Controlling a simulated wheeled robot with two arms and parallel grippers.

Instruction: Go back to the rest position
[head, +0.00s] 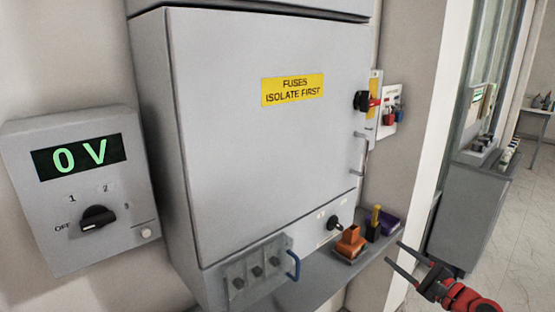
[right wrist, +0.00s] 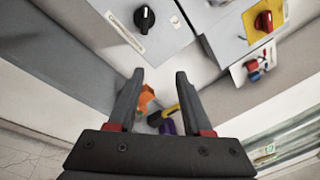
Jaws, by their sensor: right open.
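My right gripper (head: 406,261) is at the lower right of the head view, beside the right end of the shelf under the grey cabinet. Its two dark fingers are apart with nothing between them. In the right wrist view the open fingers (right wrist: 157,82) point toward the cabinet and the shelf items, which lie beyond the tips. My left gripper is not in view.
The grey fuse cabinet (head: 260,150) is closed. The meter box (head: 85,190) reads 0 V. The shelf (head: 310,288) holds an orange item (head: 350,243) and a purple tray (head: 390,222). Padlocks (head: 393,113) hang beside the cabinet.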

